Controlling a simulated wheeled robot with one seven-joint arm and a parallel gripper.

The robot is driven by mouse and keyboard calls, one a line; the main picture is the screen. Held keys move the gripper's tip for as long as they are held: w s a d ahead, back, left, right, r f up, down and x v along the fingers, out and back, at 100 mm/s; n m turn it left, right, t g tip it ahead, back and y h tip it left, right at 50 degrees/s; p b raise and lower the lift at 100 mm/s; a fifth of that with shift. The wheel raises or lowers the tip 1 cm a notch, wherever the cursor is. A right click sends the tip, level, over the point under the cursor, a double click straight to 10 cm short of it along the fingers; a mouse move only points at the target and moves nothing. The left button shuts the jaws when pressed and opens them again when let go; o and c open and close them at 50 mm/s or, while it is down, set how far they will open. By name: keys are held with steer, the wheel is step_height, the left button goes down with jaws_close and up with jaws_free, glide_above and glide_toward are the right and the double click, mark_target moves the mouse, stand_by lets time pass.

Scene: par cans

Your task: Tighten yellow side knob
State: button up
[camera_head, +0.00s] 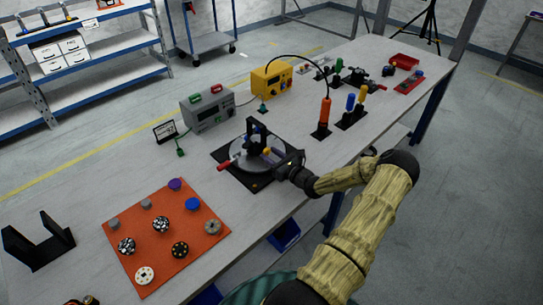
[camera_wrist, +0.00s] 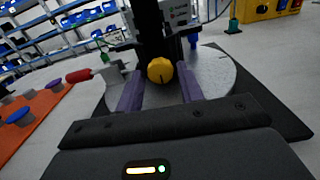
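The yellow side knob (camera_wrist: 160,70) sits on a black upright post (camera_wrist: 150,25) above a round grey disc (camera_wrist: 215,75). My gripper (camera_wrist: 160,92) faces the knob with its two purple fingers apart, one on each side and a little below it. A gap shows between each finger and the knob. In the head view my gripper (camera_head: 285,165) reaches in from the right over the black base plate (camera_head: 255,183) of the fixture, and the knob is small beside it. A red handle (camera_wrist: 79,75) sticks out at the fixture's left.
An orange mat (camera_head: 190,262) with several round knobs lies at the front left. A grey box (camera_head: 207,108) and a yellow box (camera_head: 271,80) stand behind the fixture. A tall orange-handled tool (camera_head: 325,112) stands to the right, near my arm.

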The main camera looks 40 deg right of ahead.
steer(key=s, duration=0.5)
steer(key=s+d+b, duration=0.1)
steer(key=s, duration=1.1)
steer(key=shift+s+d+b, duration=0.2)
steer(key=shift+b, duration=0.15)
stand_by(0.5)
